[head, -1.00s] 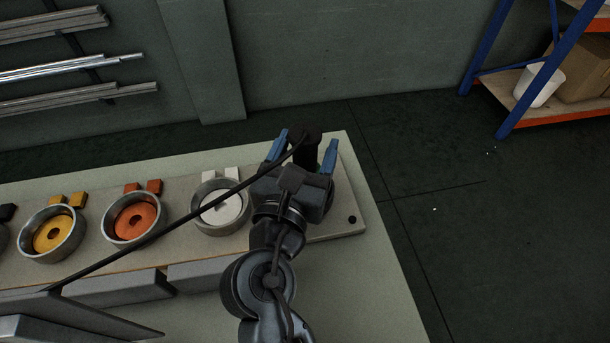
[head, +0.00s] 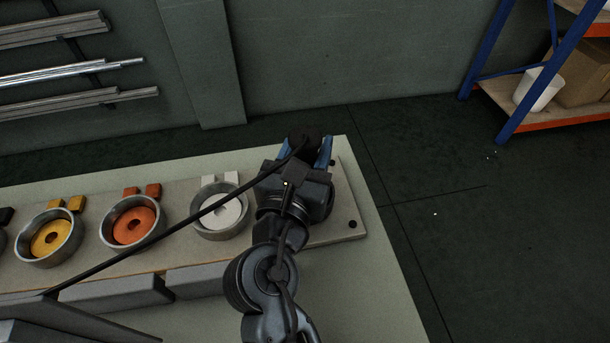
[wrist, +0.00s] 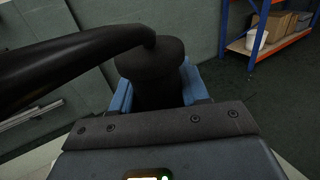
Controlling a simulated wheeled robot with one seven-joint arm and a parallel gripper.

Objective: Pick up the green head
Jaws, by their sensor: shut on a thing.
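My gripper (head: 306,151) is at the far right end of the board, with its blue fingers on either side of a dark upright head (head: 304,139). It is shut on this head. In the wrist view the head (wrist: 150,62) is a black cylinder with a wider round cap, between the blue fingers of my gripper (wrist: 157,88). A thick black hose (wrist: 75,62) runs from its top to the left. No green shows on it now; its lower part is hidden by my gripper, so I cannot tell whether it touches the board.
The board (head: 338,228) carries metal cups with white (head: 221,212), orange (head: 134,225) and yellow (head: 50,238) inserts. The hose (head: 190,219) crosses above them. Grey bins (head: 115,291) stand in front. A blue and orange rack (head: 545,130) stands back right; the floor between is clear.

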